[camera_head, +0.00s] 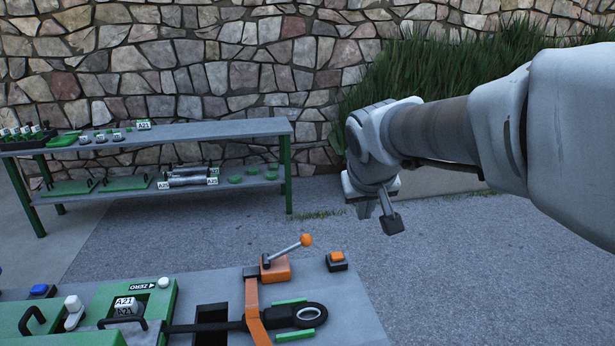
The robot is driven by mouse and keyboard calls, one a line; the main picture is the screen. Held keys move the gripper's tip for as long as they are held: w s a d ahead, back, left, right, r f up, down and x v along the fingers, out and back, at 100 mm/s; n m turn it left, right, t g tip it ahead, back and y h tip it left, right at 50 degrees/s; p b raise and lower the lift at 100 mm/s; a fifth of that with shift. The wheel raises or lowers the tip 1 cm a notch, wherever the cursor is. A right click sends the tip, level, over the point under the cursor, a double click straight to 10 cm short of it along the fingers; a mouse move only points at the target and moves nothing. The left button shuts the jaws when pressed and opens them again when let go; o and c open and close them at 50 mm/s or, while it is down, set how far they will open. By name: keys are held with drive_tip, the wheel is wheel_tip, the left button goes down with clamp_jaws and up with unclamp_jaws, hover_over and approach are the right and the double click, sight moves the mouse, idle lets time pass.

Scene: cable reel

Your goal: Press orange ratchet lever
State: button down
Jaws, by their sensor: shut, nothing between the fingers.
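The ratchet lever (287,251) is a metal rod with an orange ball (306,240) on its upper end. It rises at a slant to the right from an orange block (275,269) on the grey bench top. My gripper (391,223) hangs from the arm at the right of the view. It is shut and empty, above and to the right of the orange ball, and apart from it.
An orange button (337,257) on a dark base stands right of the lever. An orange bar (255,312) crosses a black cable end (309,315). A green panel (164,303) with black handles is at left. A two-level shelf (245,128) stands behind, with open ground between.

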drive_tip(key=w+a+f, duration=0.4)
drive_tip(key=w, duration=0.2)
drive_tip(key=w+a+f+n+b, duration=0.1)
drive_tip(key=w+a+f, duration=0.3)
drive_tip(key=w, duration=0.3)
drive_tip(key=w+a+f+t+y, duration=0.1)
drive_tip(key=w+a+f, duration=0.2)
drive_tip(key=w, duration=0.3)
drive_tip(key=shift+w+a+f+n+b, duration=0.35)
drive_tip(key=shift+w+a+f+n, duration=0.05)
drive_tip(key=shift+a, duration=0.1)
hover_over(305, 241)
drive_tip(key=f, duration=0.7)
drive_tip(key=shift+w+a+f, duration=0.15)
drive_tip(key=shift+a+f, duration=0.15)
drive_tip(key=shift+a, duration=0.1)
wheel_tip(305, 241, down, 2)
drive_tip(key=shift+d+f, duration=0.15)
drive_tip(key=shift+f, duration=0.1)
drive_tip(key=shift+d+f, duration=0.15)
drive_tip(key=shift+f, duration=0.65)
